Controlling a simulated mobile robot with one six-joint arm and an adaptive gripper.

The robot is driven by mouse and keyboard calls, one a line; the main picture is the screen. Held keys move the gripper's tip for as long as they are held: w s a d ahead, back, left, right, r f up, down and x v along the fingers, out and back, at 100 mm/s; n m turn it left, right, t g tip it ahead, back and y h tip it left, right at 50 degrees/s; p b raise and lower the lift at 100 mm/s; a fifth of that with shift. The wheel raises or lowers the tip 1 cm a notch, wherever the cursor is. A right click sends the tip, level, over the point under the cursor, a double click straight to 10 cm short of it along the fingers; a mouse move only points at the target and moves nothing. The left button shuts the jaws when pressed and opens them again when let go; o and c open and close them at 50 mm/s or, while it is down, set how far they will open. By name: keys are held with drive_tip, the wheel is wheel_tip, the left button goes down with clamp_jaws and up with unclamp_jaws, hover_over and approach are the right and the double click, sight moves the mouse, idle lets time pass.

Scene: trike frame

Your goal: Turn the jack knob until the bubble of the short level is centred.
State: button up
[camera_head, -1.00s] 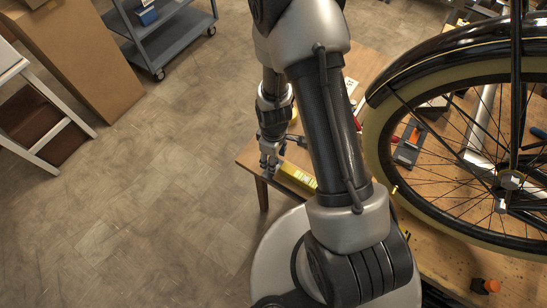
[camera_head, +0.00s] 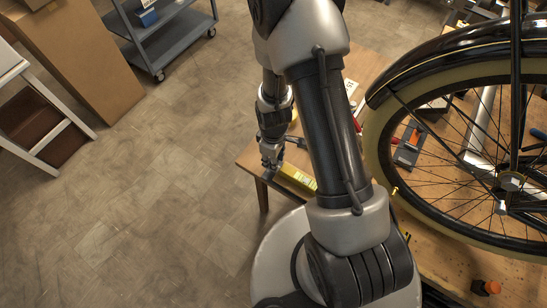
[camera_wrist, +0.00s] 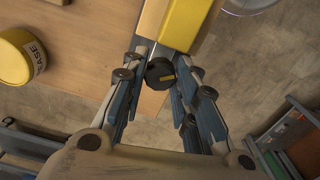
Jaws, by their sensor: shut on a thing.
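The jack knob (camera_wrist: 160,73) is a round black knob with a small yellow mark, at the upper middle of the wrist view. My gripper (camera_wrist: 159,58) has one finger on each side of the knob and is shut on it. In the head view my gripper (camera_head: 270,164) is at the corner of the wooden table, at the end of a yellow level (camera_head: 297,178). The yellow level body (camera_wrist: 190,22) runs out of the top of the wrist view beyond the knob. My arm covers part of the level in the head view. I cannot make out a bubble.
A yellow tin (camera_wrist: 20,57) stands on the wooden table (camera_wrist: 80,25) in the wrist view. A large spoked wheel (camera_head: 376,145) stands at the right of the head view. A grey cart (camera_head: 180,40) and cardboard box (camera_head: 90,60) stand at the back left. The floor left of the table is clear.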

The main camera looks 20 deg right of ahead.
drive_tip(key=m, duration=0.4)
drive_tip(key=shift+m, duration=0.3)
drive_tip(key=o, duration=1.1)
wheel_tip(320, 180, up, 12)
drive_tip(key=shift+r, duration=0.1)
idle(0.4)
